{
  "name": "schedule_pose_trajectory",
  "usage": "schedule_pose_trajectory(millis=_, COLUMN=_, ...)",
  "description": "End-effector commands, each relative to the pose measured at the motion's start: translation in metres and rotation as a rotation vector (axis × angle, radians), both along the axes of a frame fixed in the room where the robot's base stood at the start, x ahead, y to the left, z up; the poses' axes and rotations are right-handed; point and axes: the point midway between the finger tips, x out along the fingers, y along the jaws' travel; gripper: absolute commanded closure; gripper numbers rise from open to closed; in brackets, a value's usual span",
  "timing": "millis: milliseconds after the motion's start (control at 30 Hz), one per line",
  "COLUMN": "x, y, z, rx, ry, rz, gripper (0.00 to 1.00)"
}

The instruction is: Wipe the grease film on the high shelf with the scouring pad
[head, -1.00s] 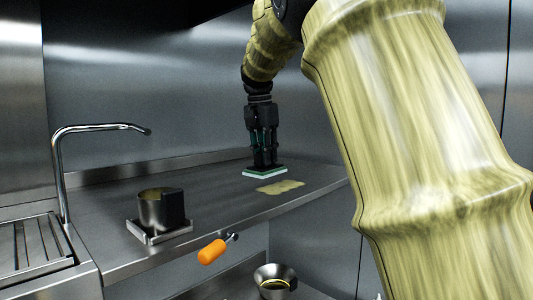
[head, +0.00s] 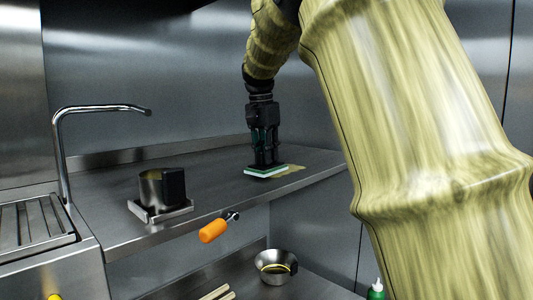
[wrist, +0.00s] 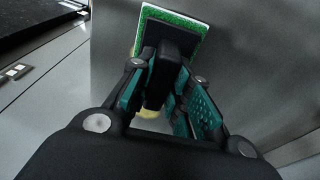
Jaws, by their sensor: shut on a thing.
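My gripper (head: 264,158) points down over the steel shelf and is shut on the scouring pad's dark grip. A yellow patch also shows between the fingers in the wrist view (wrist: 149,113). The high shelf (head: 225,187) carries both.
A steel pot (head: 161,187) sits on a small square stand at the shelf's front left. An orange-handled tool (head: 213,231) is at the front edge. A faucet (head: 100,109) rises at left. A metal bowl (head: 276,266) and green bottle (head: 376,290) are lower down.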

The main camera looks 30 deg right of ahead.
Motion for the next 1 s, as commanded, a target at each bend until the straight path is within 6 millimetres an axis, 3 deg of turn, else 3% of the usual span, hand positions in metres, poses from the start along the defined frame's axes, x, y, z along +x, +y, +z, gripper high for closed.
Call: schedule_pose_trajectory(millis=1000, x=0.000, y=0.000, z=-0.012, rx=0.000, ry=0.000, rz=0.000, gripper=1.00)
